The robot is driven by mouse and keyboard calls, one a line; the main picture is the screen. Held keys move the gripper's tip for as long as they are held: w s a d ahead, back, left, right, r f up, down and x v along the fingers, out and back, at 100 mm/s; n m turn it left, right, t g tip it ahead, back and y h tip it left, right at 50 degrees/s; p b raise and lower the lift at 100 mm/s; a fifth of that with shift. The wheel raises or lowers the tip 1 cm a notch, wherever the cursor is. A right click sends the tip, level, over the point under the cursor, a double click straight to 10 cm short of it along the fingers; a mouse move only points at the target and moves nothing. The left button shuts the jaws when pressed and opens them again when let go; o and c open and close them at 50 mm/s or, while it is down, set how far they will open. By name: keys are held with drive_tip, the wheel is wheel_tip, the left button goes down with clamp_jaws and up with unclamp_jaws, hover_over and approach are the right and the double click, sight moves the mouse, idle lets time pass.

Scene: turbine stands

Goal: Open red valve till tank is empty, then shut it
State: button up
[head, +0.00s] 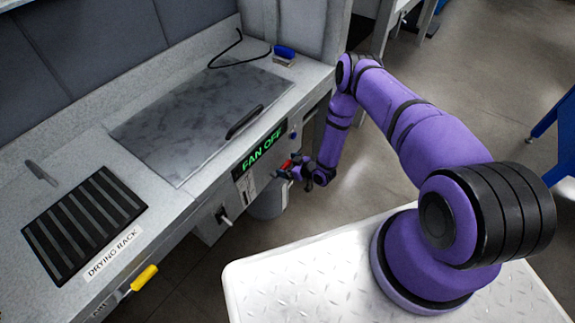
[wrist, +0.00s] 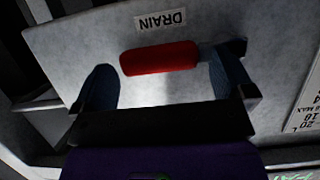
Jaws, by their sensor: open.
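The red valve handle (wrist: 160,58) lies crosswise on a grey panel under a DRAIN label (wrist: 160,20), upside down in the wrist view. My gripper (wrist: 165,78) is open, one dark finger beyond each end of the handle; whether either finger touches it I cannot tell. In the head view the red handle (head: 287,164) shows small at the bench front, with my gripper (head: 303,172) just right of it. A marked level scale (wrist: 309,103) is partly in view at the wrist view's right edge. The tank's liquid level cannot be made out.
A grey bucket (head: 268,203) stands on the floor below the valve. A FAN OFF display (head: 262,150), a black-handled lever (head: 223,216) and a yellow handle (head: 144,278) are on the bench front. A drying rack (head: 83,222) lies on top.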

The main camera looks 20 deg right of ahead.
drive_tip(key=shift+w+a, duration=0.1)
drive_tip(key=shift+w, duration=0.05)
drive_tip(key=c, duration=1.3)
drive_tip(key=shift+f, duration=0.1)
